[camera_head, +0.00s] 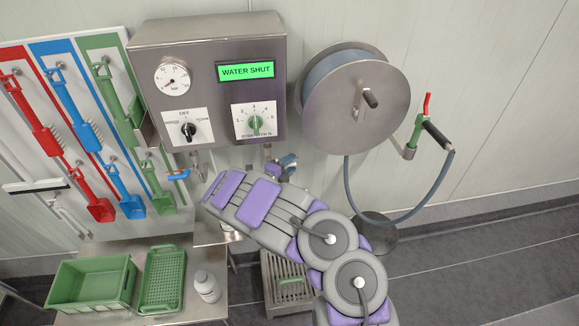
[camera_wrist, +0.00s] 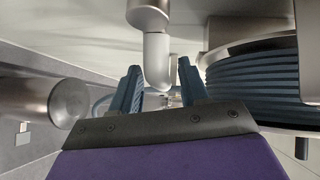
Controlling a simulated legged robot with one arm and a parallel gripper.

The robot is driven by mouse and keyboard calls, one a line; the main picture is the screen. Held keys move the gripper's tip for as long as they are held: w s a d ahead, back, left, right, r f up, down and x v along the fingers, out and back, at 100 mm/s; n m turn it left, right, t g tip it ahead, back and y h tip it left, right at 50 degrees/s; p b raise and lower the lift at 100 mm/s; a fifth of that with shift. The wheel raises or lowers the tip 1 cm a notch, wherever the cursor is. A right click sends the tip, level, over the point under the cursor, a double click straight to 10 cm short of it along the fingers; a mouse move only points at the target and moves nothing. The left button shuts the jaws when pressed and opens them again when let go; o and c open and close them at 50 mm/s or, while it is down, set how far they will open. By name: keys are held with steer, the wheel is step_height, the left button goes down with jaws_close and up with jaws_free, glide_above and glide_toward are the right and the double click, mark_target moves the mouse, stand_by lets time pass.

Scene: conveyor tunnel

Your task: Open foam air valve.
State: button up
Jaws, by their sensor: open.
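The steel control box (camera_head: 209,80) hangs on the wall, its green display reading "WATER SHUT". Short pipe fittings come out below it. A blue lever (camera_head: 178,175) sits at the lower left of the box. No label marks the foam air valve, so I cannot tell which fitting it is. My gripper (camera_head: 286,163) is below the box's right side, partly hidden by my arm. In the wrist view, my gripper (camera_wrist: 160,66) has its two blue fingers apart. A pale elbow pipe (camera_wrist: 157,60) shows between and beyond the fingertips; I see no clear contact.
A hose reel (camera_head: 355,98) is on the wall right of the box, its blue coils (camera_wrist: 252,80) close on the right. A red-levered hose nozzle (camera_head: 427,122) hangs beside it. Coloured brushes hang at left. Green crates (camera_head: 92,283) and a white bottle (camera_head: 207,286) stand below.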

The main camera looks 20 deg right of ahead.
steer(key=shift+d, duration=0.1)
steer(key=shift+c, duration=0.2)
jaws_close()
stand_by(0.5)
